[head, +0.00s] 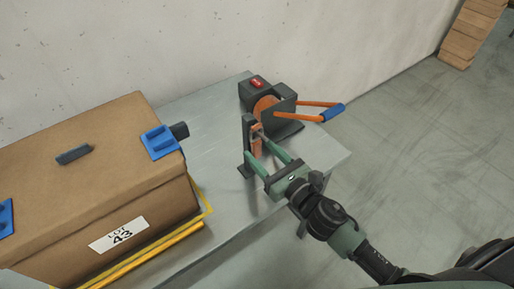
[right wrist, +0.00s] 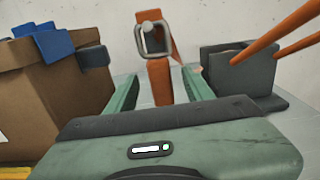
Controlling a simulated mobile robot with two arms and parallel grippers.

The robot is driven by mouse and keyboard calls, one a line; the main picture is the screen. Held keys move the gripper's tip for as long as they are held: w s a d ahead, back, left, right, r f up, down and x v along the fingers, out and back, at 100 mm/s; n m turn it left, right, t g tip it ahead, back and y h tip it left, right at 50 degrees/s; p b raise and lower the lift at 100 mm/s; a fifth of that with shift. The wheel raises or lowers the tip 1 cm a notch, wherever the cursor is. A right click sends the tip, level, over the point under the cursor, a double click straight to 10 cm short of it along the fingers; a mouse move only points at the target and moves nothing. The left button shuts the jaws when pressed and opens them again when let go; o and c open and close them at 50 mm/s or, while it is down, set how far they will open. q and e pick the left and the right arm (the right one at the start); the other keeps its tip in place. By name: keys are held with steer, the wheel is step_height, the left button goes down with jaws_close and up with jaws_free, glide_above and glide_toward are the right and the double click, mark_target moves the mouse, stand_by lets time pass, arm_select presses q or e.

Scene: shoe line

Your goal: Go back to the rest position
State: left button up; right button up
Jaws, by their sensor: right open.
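My right gripper (head: 257,146) is open over the metal table (head: 220,137), in front of a dark grey bench device (head: 289,98) with a red button and orange handles ending in a blue grip. In the right wrist view, its two green fingers (right wrist: 158,85) stand apart. An orange upright piece (right wrist: 160,83) with a metal loop shows between them; I cannot tell if either finger touches it. My left gripper is not in view.
A large brown box (head: 85,165) with blue clips and a label reading 43 stands on the table at the left, above a yellow edge (head: 170,240). A wall (head: 200,40) rises behind. Stacked boxes (head: 470,35) stand far right; the floor (head: 400,150) between is clear.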

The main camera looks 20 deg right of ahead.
steer(key=b+v, duration=0.1)
steer(key=v, duration=0.4)
steer(key=shift+s+d, duration=0.1)
steer(key=shift+d, duration=0.05)
